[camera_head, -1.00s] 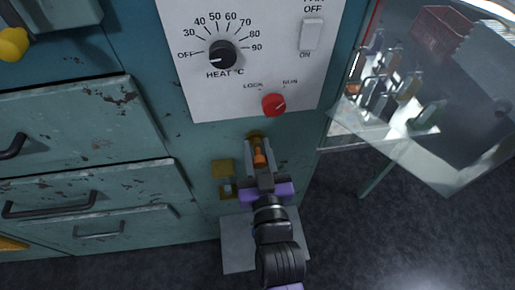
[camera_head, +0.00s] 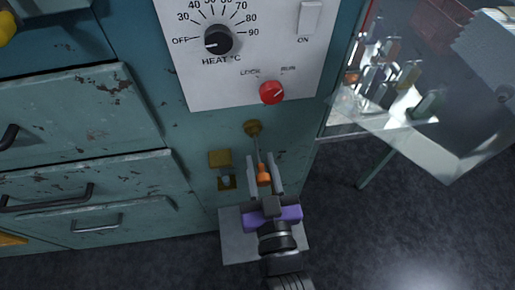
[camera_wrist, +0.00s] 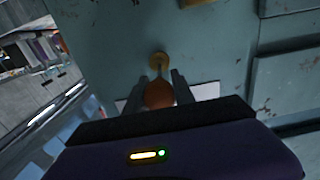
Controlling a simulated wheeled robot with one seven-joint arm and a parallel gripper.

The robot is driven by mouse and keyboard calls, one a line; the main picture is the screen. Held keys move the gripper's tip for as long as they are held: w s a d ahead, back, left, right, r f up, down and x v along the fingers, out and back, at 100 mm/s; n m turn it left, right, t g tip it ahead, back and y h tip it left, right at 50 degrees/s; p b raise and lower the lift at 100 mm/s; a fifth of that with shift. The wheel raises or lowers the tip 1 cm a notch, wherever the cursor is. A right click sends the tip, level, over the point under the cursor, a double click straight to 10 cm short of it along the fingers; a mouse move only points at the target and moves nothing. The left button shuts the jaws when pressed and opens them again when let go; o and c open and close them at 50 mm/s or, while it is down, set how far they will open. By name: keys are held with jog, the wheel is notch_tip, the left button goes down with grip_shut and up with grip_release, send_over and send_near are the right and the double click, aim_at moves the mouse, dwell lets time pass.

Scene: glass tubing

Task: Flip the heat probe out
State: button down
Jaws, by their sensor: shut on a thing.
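The heat probe has an orange handle (camera_head: 264,179) and a thin grey shaft (camera_head: 257,151). The shaft runs up to a round brass fitting (camera_head: 253,128) on the teal cabinet front, below the red LOCK/RUN knob (camera_head: 271,92). My gripper (camera_head: 265,184) is shut on the orange handle, with a finger on each side of it. In the wrist view the orange handle (camera_wrist: 159,94) sits between the two fingers, and the brass fitting (camera_wrist: 158,60) shows just beyond it. The shaft is mostly hidden there. How much of the probe is still inside the fitting is hidden.
A brass block (camera_head: 220,158) sits on the cabinet left of the probe. A control panel (camera_head: 240,62) with a heat dial (camera_head: 218,40) is above. Drawers (camera_head: 88,185) with handles are at the left. A glass-sided case (camera_head: 410,100) stands at the right. The floor (camera_head: 370,240) is clear.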

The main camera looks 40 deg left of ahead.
aim_at(264, 184)
jog(key=shift+s+d+f, duration=0.1)
jog(key=shift+s+d, duration=0.25)
jog(key=c, duration=1.1)
grip_release()
jog(key=shift+d, duration=0.1)
jog(key=b+v, duration=0.1)
jog(key=v, duration=0.5)
jog(key=shift+s+d, duration=0.1)
jog(key=shift+s, duration=0.05)
jog(key=shift+s+d+b, duration=0.3)
jog(key=shift+s+d, duration=0.15)
jog(key=shift+d, duration=0.1)
